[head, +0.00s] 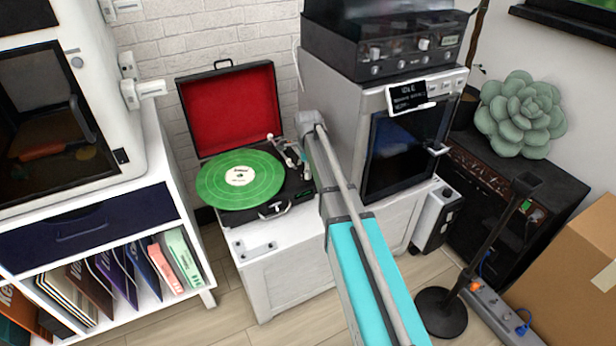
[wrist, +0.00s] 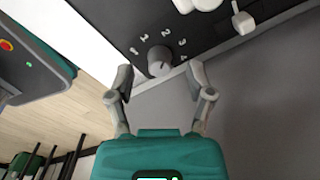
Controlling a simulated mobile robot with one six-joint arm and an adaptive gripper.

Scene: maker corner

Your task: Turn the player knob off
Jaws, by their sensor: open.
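The record player (head: 235,110) stands open on a white cabinet in the head view, with its red-lined lid up and a green record (head: 240,180) on it. In the wrist view its dark panel carries a round grey knob (wrist: 159,61) with printed numbers around it. The knob's exact setting is too small to read surely. My gripper (wrist: 161,72) is open, with one finger on each side of the knob in the picture. I see no clear contact. In the head view my arm crosses in front of the player's right side, and the fingers cannot be made out.
White tonearm parts (wrist: 243,20) lie above and right of the knob in the wrist view. A grey oven-like machine (head: 405,150) stands close right of the player. A shelf unit (head: 85,235) with records is at left. The floor in front is clear.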

